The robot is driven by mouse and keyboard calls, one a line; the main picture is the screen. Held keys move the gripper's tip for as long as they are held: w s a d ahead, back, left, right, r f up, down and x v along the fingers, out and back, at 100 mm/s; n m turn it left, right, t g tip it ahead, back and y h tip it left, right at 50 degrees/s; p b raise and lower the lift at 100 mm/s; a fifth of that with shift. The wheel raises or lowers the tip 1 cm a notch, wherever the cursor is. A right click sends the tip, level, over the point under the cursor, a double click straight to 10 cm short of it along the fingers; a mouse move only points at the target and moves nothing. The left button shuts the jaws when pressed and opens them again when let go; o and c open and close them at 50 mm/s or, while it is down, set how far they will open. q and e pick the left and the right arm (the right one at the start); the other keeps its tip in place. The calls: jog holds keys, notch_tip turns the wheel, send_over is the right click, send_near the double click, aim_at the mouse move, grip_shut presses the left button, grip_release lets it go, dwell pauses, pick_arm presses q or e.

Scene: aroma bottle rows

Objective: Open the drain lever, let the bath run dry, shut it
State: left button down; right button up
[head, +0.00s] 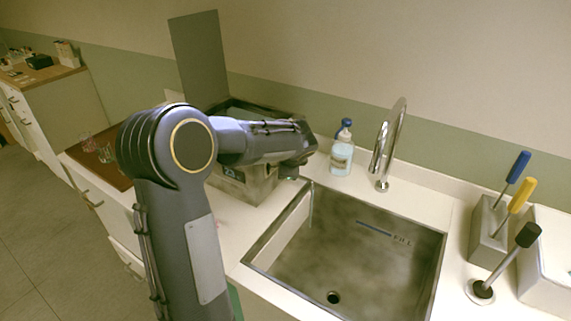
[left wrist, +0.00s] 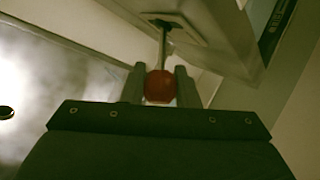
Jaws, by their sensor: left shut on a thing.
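The metal bath (head: 240,187) stands left of the sink with its lid (head: 201,58) raised; my left arm covers much of it, and I cannot tell its water level. The drain lever (left wrist: 163,44) shows in the left wrist view as a thin rod with a red knob (left wrist: 159,87). My left gripper (left wrist: 159,85) is shut on that knob, one finger on each side. In the head view the gripper and knob are hidden by my arm. A thin pale streak (head: 311,205) runs down at the sink's left corner; it may be water. My right gripper is not in view.
The sink (head: 350,265) has a drain hole, a blue mark and a tap (head: 388,145). A soap bottle (head: 341,155) stands behind it. A holder (head: 488,230) with blue and yellow handles and a black-knobbed stick (head: 505,262) stand at right.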

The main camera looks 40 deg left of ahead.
pick_arm(q)
jog(key=c, duration=1.1)
grip_release()
jog(key=shift+r, duration=0.1)
jog(key=v, duration=0.7)
jog(key=shift+d+r+b, duration=0.15)
jog(key=shift+r+b, duration=0.1)
jog(key=shift+b, duration=0.15)
jog(key=shift+s, duration=0.25)
